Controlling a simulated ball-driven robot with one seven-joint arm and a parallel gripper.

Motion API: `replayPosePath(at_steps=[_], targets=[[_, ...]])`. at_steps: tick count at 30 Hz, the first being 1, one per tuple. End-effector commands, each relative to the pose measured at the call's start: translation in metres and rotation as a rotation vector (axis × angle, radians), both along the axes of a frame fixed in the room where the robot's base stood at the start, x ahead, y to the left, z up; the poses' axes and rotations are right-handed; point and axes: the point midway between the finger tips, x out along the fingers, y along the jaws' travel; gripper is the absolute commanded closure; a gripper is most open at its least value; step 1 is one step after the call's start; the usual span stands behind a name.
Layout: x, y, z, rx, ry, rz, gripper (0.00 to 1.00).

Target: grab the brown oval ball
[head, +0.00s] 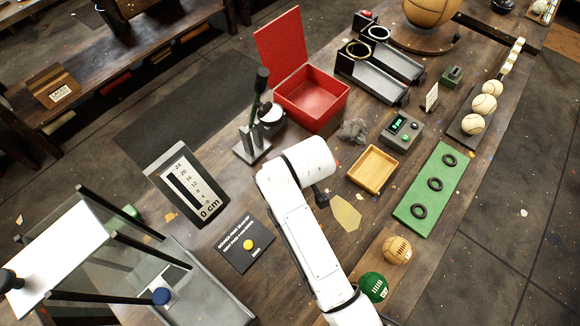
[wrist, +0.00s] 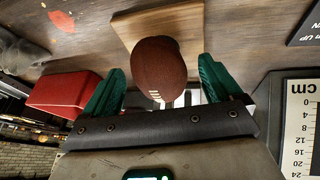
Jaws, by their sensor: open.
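The brown oval ball (wrist: 160,68) has a dark pebbled leather surface and shows in the wrist view, upper middle. It appears to rest on a light wooden board (wrist: 128,30). My gripper (wrist: 162,66) is open, with one teal finger on each side of the ball. A gap shows between the ball and each finger; I cannot tell how deep the ball sits between them. In the head view the ball and my gripper's fingers are not visible, and my white arm covers that part of the bench.
A red open box (head: 312,98) stands behind my arm, with a lever press (head: 252,145) beside it. A cm gauge (head: 190,185) stands to the left. A wooden tray (head: 373,170), a green board with rings (head: 428,190), and tan (head: 397,250) and green (head: 373,287) balls lie to the right.

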Motion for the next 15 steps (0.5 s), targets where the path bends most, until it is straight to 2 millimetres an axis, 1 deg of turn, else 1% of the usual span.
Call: replayPosePath(at_steps=[1,4,11,15], targets=[[0.0018,0.0006,-0.0045,0.0,0.001,0.0,0.08],[0.0038,0.001,-0.0092,0.0,0.001,0.0,0.08],[0.004,0.0011,-0.0099,0.0,0.0,0.0,0.08],[0.0039,0.001,-0.0098,0.0,0.0,0.0,0.21]])
